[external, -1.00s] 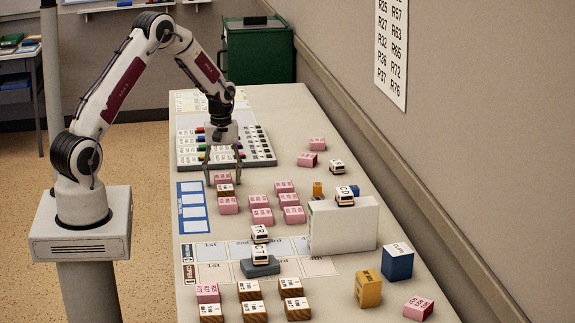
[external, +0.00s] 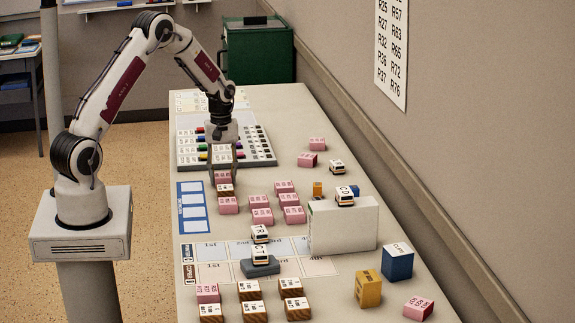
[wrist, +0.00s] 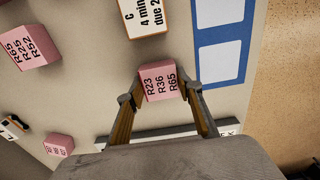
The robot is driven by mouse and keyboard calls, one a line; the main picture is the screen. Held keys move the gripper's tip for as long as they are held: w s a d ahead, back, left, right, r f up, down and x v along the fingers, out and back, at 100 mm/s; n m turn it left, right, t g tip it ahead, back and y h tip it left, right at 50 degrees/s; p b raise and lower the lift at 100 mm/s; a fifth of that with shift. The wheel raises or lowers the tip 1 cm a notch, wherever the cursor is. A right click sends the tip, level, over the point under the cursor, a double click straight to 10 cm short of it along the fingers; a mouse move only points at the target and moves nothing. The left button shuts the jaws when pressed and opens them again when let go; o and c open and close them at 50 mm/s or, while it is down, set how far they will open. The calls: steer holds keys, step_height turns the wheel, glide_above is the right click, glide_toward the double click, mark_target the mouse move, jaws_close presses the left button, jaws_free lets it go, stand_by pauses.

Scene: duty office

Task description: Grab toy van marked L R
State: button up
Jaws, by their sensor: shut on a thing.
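My gripper (external: 223,178) is shut on a pink block (wrist: 158,82) marked R23, R36, R65, with a finger on either side in the wrist view. A white-and-orange toy van (external: 259,234) with an R on its roof stands mid-table; its full mark is hard to read. A CT van (external: 260,255) sits on a grey block in front of it. A CD van (external: 345,196) sits on a white box. Another van (external: 337,167) stands farther back, its mark unreadable. My gripper is behind and left of the R van, apart from it.
A wooden block (wrist: 141,16) with a white label is close to the held block. Several pink blocks (external: 262,215) lie to the right. The white box (external: 345,232) stands tall at right. Wooden blocks (external: 249,290) are at the front.

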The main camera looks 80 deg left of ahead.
mark_target(223, 175)
step_height(223, 175, up, 10)
steer(key=shift+f, duration=0.15)
stand_by(0.4)
stand_by(0.5)
steer(key=w+d, duration=0.8)
steer(key=d, duration=0.4)
steer(key=shift+w+d, duration=0.25)
steer(key=shift+f, duration=3.05)
steer(key=shift+f, duration=0.1)
steer(key=shift+f, duration=1.75)
steer(key=shift+f, duration=0.1)
